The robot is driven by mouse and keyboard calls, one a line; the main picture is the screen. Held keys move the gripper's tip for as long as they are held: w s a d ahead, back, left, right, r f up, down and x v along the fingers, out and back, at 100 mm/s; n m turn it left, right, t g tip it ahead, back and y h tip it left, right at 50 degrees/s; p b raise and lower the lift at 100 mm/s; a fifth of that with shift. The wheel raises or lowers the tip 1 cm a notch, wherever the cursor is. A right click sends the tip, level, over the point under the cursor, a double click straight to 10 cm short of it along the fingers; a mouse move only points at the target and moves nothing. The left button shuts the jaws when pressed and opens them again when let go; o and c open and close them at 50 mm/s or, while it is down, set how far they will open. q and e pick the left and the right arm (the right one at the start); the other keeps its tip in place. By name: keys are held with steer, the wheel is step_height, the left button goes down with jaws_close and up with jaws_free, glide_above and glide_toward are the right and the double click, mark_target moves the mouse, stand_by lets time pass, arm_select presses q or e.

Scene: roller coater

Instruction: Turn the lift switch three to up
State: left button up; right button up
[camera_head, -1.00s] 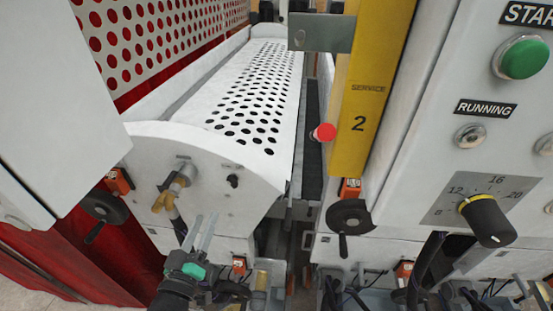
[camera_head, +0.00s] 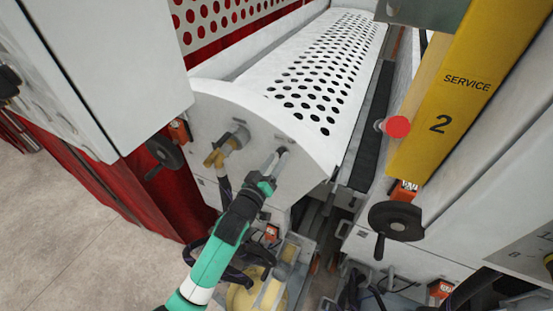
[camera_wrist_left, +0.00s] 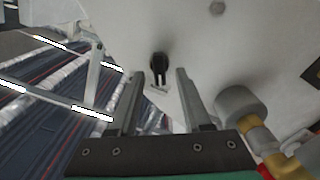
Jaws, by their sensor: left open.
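The lift switch, a small black knob (camera_wrist_left: 157,64) on the white end panel, shows in the left wrist view just beyond and between my fingertips. It points roughly down toward a small pale label. In the head view my gripper mostly hides it. My left gripper (camera_head: 274,161) is in front of the white end panel (camera_head: 228,115). In the left wrist view its two fingers (camera_wrist_left: 159,78) are spread apart with nothing between them, one on each side of the knob's line. I cannot tell whether they touch the panel. My right gripper is not in view.
A brass and grey pipe fitting (camera_head: 225,146) sticks out left of the gripper; it also shows in the left wrist view (camera_wrist_left: 245,107). A black handwheel (camera_head: 164,152) is further left. A red button (camera_head: 397,127) and a yellow post (camera_head: 462,90) stand to the right.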

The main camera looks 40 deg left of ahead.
arm_select(q)
steer(key=shift+w+a, duration=0.1)
steer(key=shift+w, duration=0.15)
steer(key=shift+c, duration=0.3)
jaws_close()
